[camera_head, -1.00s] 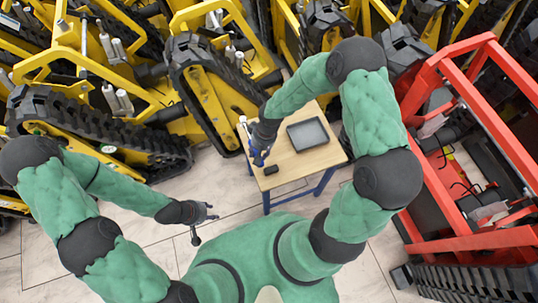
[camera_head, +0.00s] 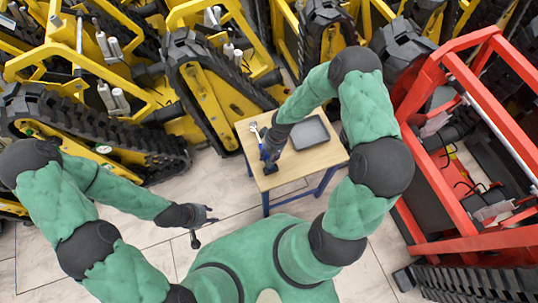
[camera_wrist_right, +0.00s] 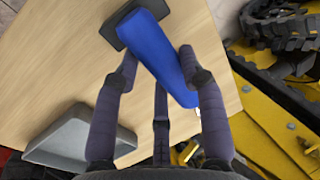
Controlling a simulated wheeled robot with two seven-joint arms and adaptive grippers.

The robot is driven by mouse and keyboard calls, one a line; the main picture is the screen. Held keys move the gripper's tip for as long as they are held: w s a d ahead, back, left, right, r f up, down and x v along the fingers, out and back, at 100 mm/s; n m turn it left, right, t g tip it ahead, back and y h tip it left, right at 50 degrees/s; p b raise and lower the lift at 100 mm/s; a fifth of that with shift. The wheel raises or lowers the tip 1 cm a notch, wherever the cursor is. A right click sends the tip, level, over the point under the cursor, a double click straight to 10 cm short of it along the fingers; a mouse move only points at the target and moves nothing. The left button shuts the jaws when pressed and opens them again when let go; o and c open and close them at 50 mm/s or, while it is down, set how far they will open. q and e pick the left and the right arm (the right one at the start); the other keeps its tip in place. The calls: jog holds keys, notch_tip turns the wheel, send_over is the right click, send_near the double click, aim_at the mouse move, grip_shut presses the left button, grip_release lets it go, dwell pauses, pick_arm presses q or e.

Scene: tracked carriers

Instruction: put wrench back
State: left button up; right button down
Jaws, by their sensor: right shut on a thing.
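The wrench has a blue handle (camera_wrist_right: 160,52) and a pale metal end, which shows in the head view (camera_head: 253,127). My right gripper (camera_head: 266,148) is shut on the wrench's handle, low over the left part of the small table. In the right wrist view, the fingers (camera_wrist_right: 158,60) flank the handle. A small dark block (camera_head: 271,169) lies on the table at the near end of the handle. In the right wrist view, the handle overlaps this block (camera_wrist_right: 112,32); I cannot tell whether they touch. My left gripper (camera_head: 205,225) is open and empty over the floor.
The wooden-topped table (camera_head: 315,165) has blue legs. A grey tray (camera_head: 309,133) lies on it, right of my right gripper. Yellow tracked carriers (camera_head: 205,100) stand close behind and left. A red carrier (camera_head: 432,195) stands at right. The table's near right part is bare.

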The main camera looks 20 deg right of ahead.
jog(key=shift+f, duration=0.1)
jog(key=c, duration=0.7)
grip_release()
jog(key=shift+s, duration=0.1)
jog(key=shift+r, duration=0.35)
jog(key=p+v, duration=0.5)
jog(key=v, duration=0.6)
jog(key=s+a+f+m+y, duration=0.1)
jog(key=s+a+f, duration=0.7)
jog(key=s+a, duration=0.4)
jog(key=shift+s+a+f+m+y, duration=0.2)
jog(key=shift+s+a+m+y, duration=0.05)
jog(key=shift+m+y, duration=0.05)
